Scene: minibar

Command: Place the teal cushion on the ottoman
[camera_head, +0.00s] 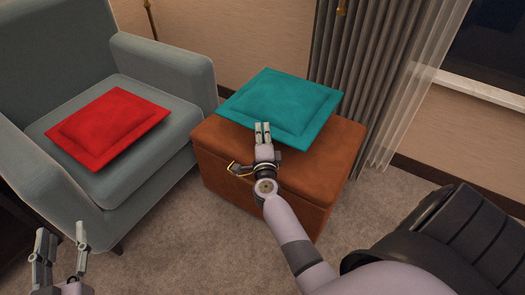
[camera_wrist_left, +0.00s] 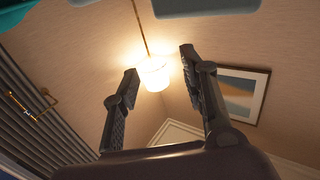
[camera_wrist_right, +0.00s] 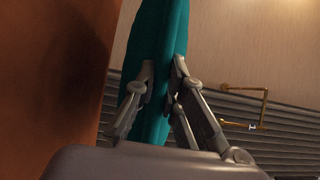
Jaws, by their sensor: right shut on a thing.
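The teal cushion (camera_head: 284,101) is over the brown ottoman (camera_head: 277,163), lying roughly flat; I cannot tell whether it fully touches the top. My right gripper (camera_head: 262,133) is shut on the cushion's near edge. In the right wrist view the cushion (camera_wrist_right: 158,70) sits between the right fingers (camera_wrist_right: 160,85), beside the ottoman's orange-brown surface (camera_wrist_right: 50,80). My left gripper (camera_head: 62,238) is open and empty at the lower left, and its spread fingers (camera_wrist_left: 163,85) show in the left wrist view.
A grey-blue armchair (camera_head: 165,121) with a red cushion (camera_head: 108,128) stands left of the ottoman. Grey curtains (camera_head: 365,70) hang behind it. A dark ribbed object (camera_head: 470,235) is at the lower right. Carpet (camera_head: 185,235) is clear in front.

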